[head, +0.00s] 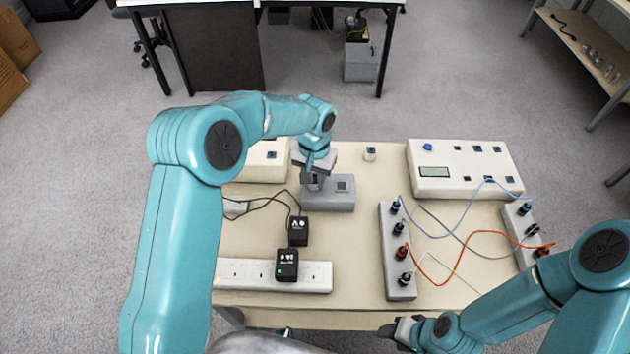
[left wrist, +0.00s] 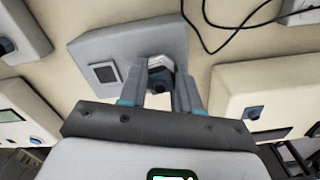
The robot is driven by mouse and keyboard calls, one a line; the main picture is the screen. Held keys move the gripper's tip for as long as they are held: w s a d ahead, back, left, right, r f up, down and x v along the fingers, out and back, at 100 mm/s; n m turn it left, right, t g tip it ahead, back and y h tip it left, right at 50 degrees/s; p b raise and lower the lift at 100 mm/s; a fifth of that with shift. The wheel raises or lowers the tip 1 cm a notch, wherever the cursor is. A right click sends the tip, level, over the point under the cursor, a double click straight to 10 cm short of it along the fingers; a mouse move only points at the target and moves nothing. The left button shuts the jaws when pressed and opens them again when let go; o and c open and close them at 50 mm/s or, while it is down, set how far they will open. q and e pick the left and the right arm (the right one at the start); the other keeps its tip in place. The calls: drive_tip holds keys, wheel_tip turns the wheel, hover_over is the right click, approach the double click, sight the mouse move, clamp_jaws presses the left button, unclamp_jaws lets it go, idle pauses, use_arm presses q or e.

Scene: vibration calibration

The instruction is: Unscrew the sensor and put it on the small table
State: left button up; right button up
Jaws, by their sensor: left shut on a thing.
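My left gripper (head: 313,184) reaches down over the grey block (head: 342,204), its fingers shut on a small sensor. In the left wrist view the gripper (left wrist: 160,85) points at the grey block (left wrist: 120,50), and the sensor (left wrist: 158,64) shows pale with a dark part between the fingers, at the block's surface. Whether it is still threaded in I cannot tell. The small beige table (head: 350,275) carries the block. My right gripper (head: 402,330) is low at the table's front edge, and its jaws are unclear.
A small grey cube (head: 370,154) stands behind the block. A cream control box (head: 462,170) is at the back right. A grey socket strip (head: 397,252) with cables and a white power strip (head: 322,277) with black adapters (head: 287,265) stand in front. Bare tabletop lies between them.

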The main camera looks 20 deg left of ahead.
use_arm(q)
drive_tip(key=shift+n+b, duration=0.95)
drive_tip(key=shift+n, duration=0.95)
drive_tip(key=shift+f+n, duration=0.1)
drive_tip(key=shift+n, duration=0.2)
drive_tip(key=shift+n+b, duration=0.35)
drive_tip(key=shift+n, duration=0.05)
drive_tip(key=shift+s+n+b, duration=0.1)
drive_tip(key=shift+n+b, duration=0.4)
drive_tip(key=shift+n, duration=0.9)
drive_tip(key=shift+f+n+b, duration=0.1)
drive_tip(key=shift+n+b, duration=0.55)
drive_tip(key=shift+n, duration=1.35)
